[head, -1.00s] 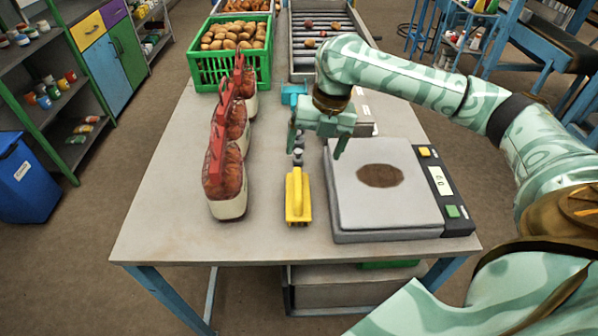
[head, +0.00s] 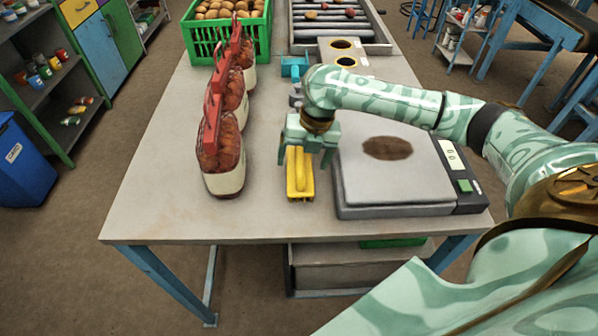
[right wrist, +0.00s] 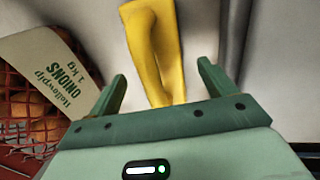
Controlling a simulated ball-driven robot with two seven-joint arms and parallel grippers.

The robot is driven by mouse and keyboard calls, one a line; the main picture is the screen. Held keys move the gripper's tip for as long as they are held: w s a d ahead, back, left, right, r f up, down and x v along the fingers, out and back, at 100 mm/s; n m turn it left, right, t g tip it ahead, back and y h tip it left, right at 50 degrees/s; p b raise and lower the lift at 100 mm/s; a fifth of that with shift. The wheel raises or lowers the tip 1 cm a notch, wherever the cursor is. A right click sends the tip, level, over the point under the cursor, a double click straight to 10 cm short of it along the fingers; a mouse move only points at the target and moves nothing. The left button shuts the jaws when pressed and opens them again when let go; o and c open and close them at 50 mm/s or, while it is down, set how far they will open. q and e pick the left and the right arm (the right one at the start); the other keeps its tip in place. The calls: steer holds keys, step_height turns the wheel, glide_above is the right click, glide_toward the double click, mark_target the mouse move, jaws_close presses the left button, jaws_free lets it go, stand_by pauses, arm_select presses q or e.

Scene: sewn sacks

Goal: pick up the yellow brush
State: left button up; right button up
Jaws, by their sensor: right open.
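The yellow brush (head: 300,178) lies on the grey table between the onion sacks and the scale. In the right wrist view the yellow brush (right wrist: 155,48) runs up from between the fingers, with its near end close to the palm. My right gripper (head: 305,160) is open above the far part of the brush, one finger to each side of it. The fingers also show in the right wrist view (right wrist: 160,88), apart and not closed on the brush. My left gripper is not in view.
Several red-netted onion sacks (head: 224,160) stand in a row left of the brush. A scale (head: 395,178) with a brown-marked plate sits close on the right. A green crate of potatoes (head: 228,38) is at the back. The table front (head: 270,222) is bare.

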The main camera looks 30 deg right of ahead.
step_height(320, 180, down, 3)
steer(key=shift+w+a+r, duration=0.15)
steer(key=shift+r, duration=0.05)
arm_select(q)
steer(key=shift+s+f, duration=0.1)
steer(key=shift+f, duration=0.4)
arm_select(e)
steer(key=shift+r, duration=0.1)
steer(key=c, duration=1.1)
steer(key=shift+r, duration=0.1)
steer(key=shift+c, duration=0.2)
